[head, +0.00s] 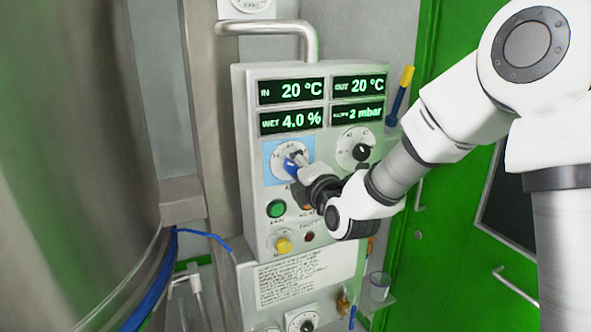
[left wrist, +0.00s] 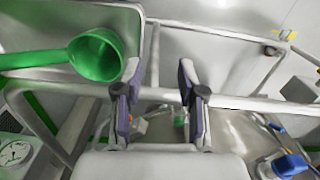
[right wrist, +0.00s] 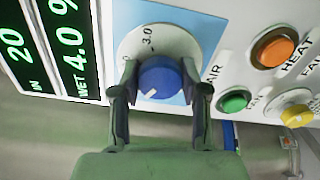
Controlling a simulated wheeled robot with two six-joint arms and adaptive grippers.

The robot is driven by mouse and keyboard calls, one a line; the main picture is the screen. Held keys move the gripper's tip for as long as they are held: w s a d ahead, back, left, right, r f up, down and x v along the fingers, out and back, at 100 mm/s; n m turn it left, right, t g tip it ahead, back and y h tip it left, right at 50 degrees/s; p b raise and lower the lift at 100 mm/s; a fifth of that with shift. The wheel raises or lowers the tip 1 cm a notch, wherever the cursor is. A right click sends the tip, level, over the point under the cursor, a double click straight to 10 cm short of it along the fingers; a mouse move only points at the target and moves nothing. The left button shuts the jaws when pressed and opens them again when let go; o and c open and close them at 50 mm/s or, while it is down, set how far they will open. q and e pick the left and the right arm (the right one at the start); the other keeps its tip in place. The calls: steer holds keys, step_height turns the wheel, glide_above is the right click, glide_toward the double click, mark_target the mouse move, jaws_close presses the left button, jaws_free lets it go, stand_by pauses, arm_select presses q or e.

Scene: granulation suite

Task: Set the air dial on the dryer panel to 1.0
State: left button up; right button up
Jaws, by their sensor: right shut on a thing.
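The dryer panel (head: 244,160) is a pale upright box with green readouts. Its air dial is a blue knob (right wrist: 160,78) on a white scale disc over a light blue patch (right wrist: 190,20). In the head view the knob (head: 291,166) is partly covered by the gripper. My right gripper (right wrist: 160,74) is shut on the blue knob, one finger on each side. The knob's white mark points down-left in the right wrist view. The 3.0 shows; I cannot read the number at the mark. My left gripper (left wrist: 159,95) is open and empty, away from the panel.
A second dial with a black knob (head: 361,152) sits right of the air dial. A green button (head: 276,208) and yellow knob (head: 283,245) are below. A steel vessel (head: 70,150) stands left. A green scoop (left wrist: 97,55) lies near my left gripper.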

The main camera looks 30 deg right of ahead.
steer(key=shift+n, duration=0.3)
steer(key=o, duration=1.1)
steer(key=shift+o, duration=0.2)
steer(key=s, duration=0.7)
steer(key=shift+s+a, duration=0.2)
steer(key=shift+a, duration=0.05)
steer(key=shift+w, duration=0.1)
